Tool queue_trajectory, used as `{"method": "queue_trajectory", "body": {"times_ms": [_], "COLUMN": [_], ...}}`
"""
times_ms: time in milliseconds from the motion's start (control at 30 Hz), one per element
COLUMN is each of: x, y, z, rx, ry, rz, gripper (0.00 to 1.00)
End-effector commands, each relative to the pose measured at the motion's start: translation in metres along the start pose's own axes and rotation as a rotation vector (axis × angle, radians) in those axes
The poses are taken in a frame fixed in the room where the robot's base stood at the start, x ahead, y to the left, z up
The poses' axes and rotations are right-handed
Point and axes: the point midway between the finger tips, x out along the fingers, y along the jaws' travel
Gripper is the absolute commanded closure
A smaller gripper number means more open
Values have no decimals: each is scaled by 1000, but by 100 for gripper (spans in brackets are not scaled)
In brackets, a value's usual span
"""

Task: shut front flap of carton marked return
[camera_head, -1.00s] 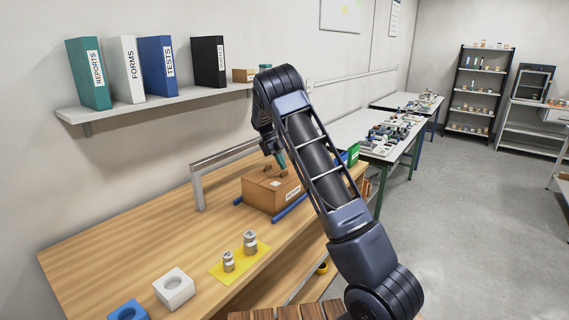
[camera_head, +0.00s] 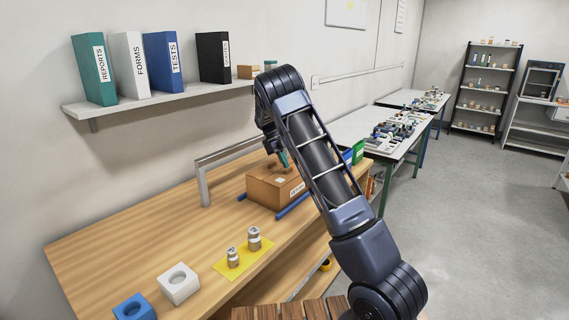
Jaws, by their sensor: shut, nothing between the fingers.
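The brown carton (camera_head: 262,191) stands on the wooden table between blue rails, with a white label on its side whose writing is too small to read surely. My gripper (camera_head: 284,165) is at the carton's top, partly hidden behind my own arm. Its fingers are shut with nothing between them. It seems close to or touching the top; I cannot tell which. The far side of the carton and part of its top are hidden by my arm, so I cannot tell how each flap stands.
A grey metal frame (camera_head: 203,184) stands behind the carton. A white block (camera_head: 178,285) and a blue block (camera_head: 133,308) lie at the front left. The table's left part (camera_head: 120,240) is clear.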

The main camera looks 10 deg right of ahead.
Motion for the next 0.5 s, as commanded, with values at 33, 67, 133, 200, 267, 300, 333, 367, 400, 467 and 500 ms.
{"method": "queue_trajectory", "body": {"times_ms": [33, 67, 133, 200, 267, 300, 333, 367, 400, 467, 500], "x": [0, 0, -2, -3, -5, -6, -8, -9, -10, -12, -13], "y": [0, 0, 0, 0, 0, 0, 0, 0, 0, 0, 0], "z": [0, 0, -1, -2, -3, -4, -4, -5, -6, -7, -7], "rx": [0, 0, 0, 0, 0, 0, 0, 0, 0, 0, 0], "ry": [0, 0, 0, 0, 0, 0, 0, 0, 0, 0, 0], "rz": [0, 0, 0, 0, 0, 0, 0, 0, 0, 0, -1], "gripper": [100, 100, 100, 100, 100, 100, 100, 100, 100, 100, 100]}}
